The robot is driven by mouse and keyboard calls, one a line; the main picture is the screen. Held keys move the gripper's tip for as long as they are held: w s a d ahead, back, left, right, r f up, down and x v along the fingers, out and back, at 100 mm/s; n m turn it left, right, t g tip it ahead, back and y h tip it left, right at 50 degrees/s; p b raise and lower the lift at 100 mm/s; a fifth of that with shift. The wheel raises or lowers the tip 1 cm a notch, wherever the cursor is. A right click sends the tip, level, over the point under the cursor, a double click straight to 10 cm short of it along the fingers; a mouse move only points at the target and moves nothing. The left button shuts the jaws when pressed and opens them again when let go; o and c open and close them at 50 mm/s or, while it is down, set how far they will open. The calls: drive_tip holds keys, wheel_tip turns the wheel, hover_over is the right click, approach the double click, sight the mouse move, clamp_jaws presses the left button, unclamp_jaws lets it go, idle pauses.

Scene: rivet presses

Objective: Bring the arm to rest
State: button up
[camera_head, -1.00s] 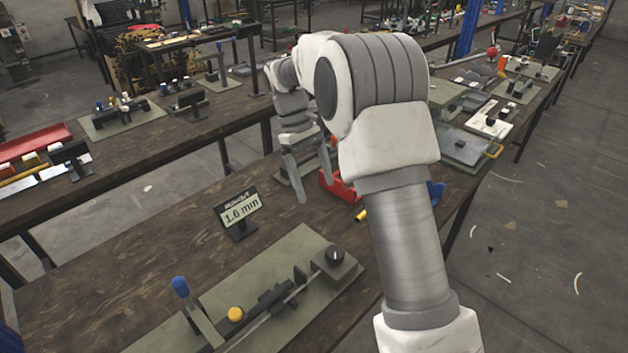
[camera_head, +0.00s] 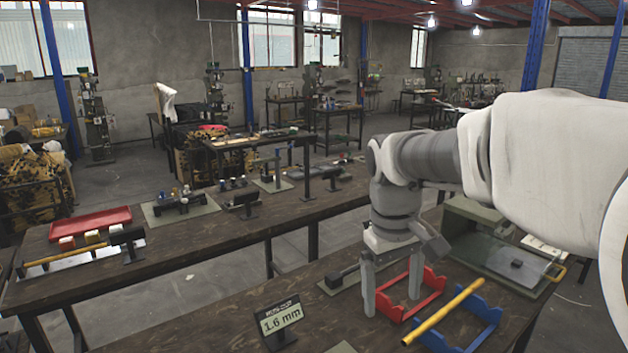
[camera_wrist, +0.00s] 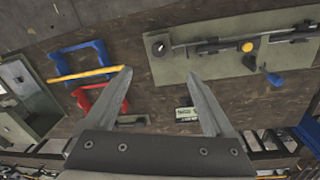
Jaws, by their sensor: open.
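My arm reaches in from the right in the head view. My gripper (camera_head: 392,300) points down over the near wooden bench, beside a red cradle (camera_head: 432,283). Its two fingers are apart, with nothing between them. I cannot tell exactly how high the fingertips are above the bench.
A yellow rod (camera_head: 445,312) lies across a blue cradle (camera_head: 470,325). A 1.6 mm sign (camera_head: 282,318) stands nearby. A green box (camera_head: 475,225) stands on the right.

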drive_tip(key=s+d+m+t+y, duration=0.1)
drive_tip(key=s+m+t, duration=0.2)
drive_tip(key=s, duration=1.2)
drive_tip(key=shift+s+d+f+m+t, duration=0.15)
drive_tip(key=shift+d+f+m+t, duration=0.2)
drive_tip(key=shift+t, duration=0.75)
